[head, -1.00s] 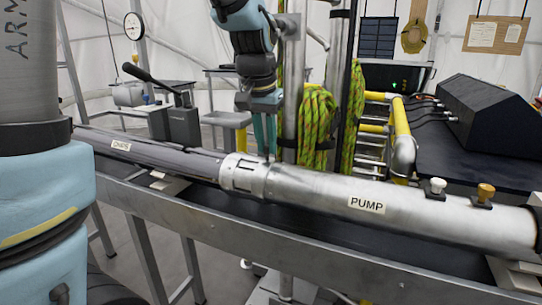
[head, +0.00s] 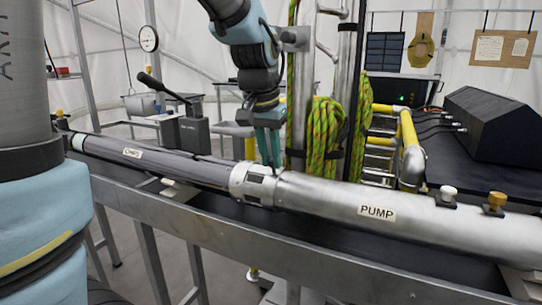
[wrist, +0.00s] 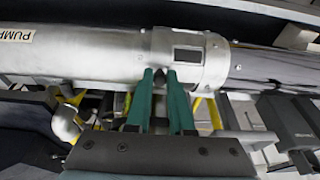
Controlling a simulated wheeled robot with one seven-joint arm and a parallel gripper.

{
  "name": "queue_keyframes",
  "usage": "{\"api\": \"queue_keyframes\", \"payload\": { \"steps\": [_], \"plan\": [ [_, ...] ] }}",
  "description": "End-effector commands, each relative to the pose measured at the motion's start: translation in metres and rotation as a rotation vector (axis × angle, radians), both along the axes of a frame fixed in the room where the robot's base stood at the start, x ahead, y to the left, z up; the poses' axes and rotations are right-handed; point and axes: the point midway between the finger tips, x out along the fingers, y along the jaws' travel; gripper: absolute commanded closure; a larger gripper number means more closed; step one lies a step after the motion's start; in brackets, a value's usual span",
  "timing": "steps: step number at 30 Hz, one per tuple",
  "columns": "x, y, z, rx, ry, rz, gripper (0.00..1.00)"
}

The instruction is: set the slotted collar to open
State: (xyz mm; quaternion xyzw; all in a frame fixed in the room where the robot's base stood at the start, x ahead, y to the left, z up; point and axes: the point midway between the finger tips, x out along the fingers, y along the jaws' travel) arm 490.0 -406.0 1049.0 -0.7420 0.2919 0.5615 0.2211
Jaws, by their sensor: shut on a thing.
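The slotted collar (head: 252,184) is a short silvery metal ring with dark rectangular slots. In the wrist view the collar (wrist: 205,62) is right of the PUMP tube (wrist: 80,52), with one dark slot facing the camera. My gripper (head: 274,166) reaches down from above to the collar's PUMP-side edge. In the wrist view the teal fingers of my gripper (wrist: 160,74) are close together at that edge. They are shut on a small part of the collar, mostly hidden between the tips.
The tubes lie along a long metal-edged bench (head: 320,255). Green rope (head: 325,140) hangs on upright poles behind the PUMP tube. White and brass knobs (head: 495,200) stand on the tube's right end. A black box (head: 490,135) is behind, and a lever device (head: 190,125) stands left.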

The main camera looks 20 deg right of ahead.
Motion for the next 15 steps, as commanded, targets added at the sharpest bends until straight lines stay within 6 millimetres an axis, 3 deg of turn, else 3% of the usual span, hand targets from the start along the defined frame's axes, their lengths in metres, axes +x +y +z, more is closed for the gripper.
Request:
{"api": "queue_keyframes", "payload": {
  "steps": [2,3,9,15],
  "plan": [
    [-0.0036,0.0035,-0.0053,0.014,0.015,0.000,1.00],
    [-0.0035,0.0034,-0.0053,0.013,0.014,0.000,0.75],
    [-0.0024,0.0022,-0.0037,0.009,0.010,0.000,0.53],
    [-0.0017,0.0015,-0.0026,0.006,0.007,0.000,0.49]
  ]
}}
